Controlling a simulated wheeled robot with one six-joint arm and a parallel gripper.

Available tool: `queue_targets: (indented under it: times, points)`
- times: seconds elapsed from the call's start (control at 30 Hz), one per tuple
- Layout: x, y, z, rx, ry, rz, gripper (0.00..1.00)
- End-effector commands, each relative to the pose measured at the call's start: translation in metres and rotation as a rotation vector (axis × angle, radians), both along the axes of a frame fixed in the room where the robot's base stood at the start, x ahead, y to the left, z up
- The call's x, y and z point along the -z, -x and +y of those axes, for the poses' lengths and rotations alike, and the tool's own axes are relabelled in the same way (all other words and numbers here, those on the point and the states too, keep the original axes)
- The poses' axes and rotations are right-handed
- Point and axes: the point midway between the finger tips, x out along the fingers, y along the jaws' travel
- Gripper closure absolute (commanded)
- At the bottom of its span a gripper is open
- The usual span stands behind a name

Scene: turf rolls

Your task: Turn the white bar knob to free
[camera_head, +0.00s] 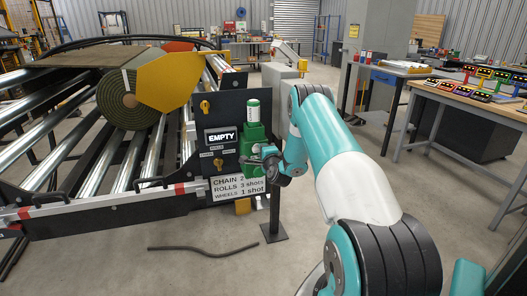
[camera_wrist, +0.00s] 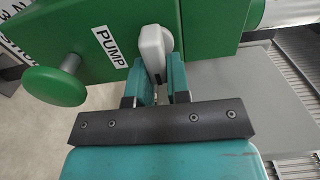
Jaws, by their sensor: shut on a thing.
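The white bar knob (camera_wrist: 155,45) sticks out from the side of a green pump housing (camera_wrist: 100,25) in the wrist view. My gripper (camera_wrist: 161,80) is shut on the knob, with one teal finger on each side of its lower end. I cannot read a free mark or tell the knob's setting. In the head view my gripper (camera_head: 270,162) is at the right side of the green pump (camera_head: 250,136); the white bar knob cannot be made out there.
A green round button (camera_wrist: 55,86) stands out left of the PUMP label (camera_wrist: 110,47). A dark post (camera_head: 274,215) stands below my gripper. A hose (camera_head: 203,250) lies on the floor.

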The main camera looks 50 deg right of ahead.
Motion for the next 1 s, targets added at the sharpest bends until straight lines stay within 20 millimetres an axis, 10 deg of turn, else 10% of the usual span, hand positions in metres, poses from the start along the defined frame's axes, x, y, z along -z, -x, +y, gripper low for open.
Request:
queue_targets:
  times: [0.13, 0.17, 0.27, 1.0]
  points:
    - [0.001, 0.001, -0.001, 0.003, -0.001, 0.0, 1.0]
    - [0.001, 0.001, -0.001, 0.003, -0.001, 0.0, 0.78]
    - [0.001, 0.001, -0.001, 0.003, 0.0, 0.0, 0.57]
    - [0.008, 0.041, 0.024, 0.001, -0.005, 0.002, 0.57]
